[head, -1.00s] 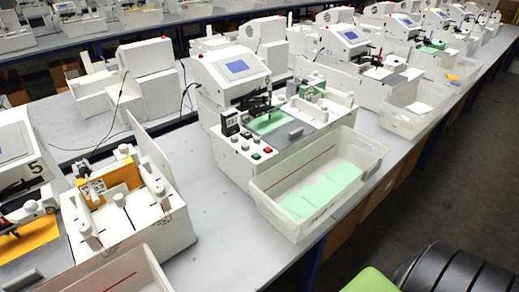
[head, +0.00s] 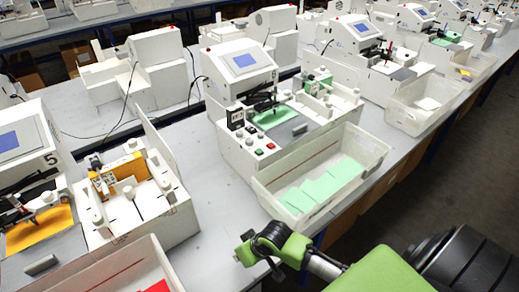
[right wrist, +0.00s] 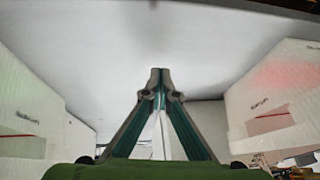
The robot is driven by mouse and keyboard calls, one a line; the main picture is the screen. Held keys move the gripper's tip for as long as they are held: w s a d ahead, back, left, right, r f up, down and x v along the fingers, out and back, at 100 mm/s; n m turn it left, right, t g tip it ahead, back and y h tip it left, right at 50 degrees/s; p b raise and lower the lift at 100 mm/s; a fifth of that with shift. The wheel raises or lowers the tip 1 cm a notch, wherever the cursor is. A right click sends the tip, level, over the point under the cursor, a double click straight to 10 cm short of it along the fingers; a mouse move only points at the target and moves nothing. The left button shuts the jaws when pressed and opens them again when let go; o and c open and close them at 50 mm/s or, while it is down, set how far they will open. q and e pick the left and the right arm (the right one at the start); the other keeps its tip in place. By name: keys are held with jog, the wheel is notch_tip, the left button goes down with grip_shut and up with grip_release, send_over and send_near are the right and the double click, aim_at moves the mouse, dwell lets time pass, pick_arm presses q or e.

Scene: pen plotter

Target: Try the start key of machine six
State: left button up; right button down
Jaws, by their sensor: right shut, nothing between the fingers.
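The middle white plotter (head: 238,68), with a blue screen, seems to carry a 6, though the digit is small. Its front panel has a green key (head: 259,153), a red key (head: 270,146) and other small knobs; key labels are too small to read. My right gripper (head: 243,250) is shut and empty, in front of and below that panel in the picture, apart from the keys. In the right wrist view my right gripper's fingertips (right wrist: 160,72) meet over the pale tabletop. My left gripper is not in view.
A clear bin (head: 268,197) with green sheets stands right of the panel, close to my right arm. Another bin (head: 98,275) with something red is at lower left. The machine marked 5 (head: 30,140) is at left. Bare grey tabletop (head: 215,215) lies between.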

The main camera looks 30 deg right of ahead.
jog(key=w+d+r+m, duration=0.1)
jog(key=w+d+r, duration=0.35)
jog(key=w, duration=0.35)
notch_tip(320, 180, up, 23)
jog(key=m+t+p, duration=0.2)
jog(key=m+t, duration=0.2)
jog(key=m, duration=0.3)
send_over(261, 151)
jog(key=shift+h, duration=0.3)
notch_tip(261, 151, down, 8)
jog(key=b, duration=0.7)
jog(key=shift+a+b, duration=0.1)
jog(key=shift+b, duration=0.2)
jog(key=shift+f, duration=0.4)
jog(key=shift+f, duration=0.15)
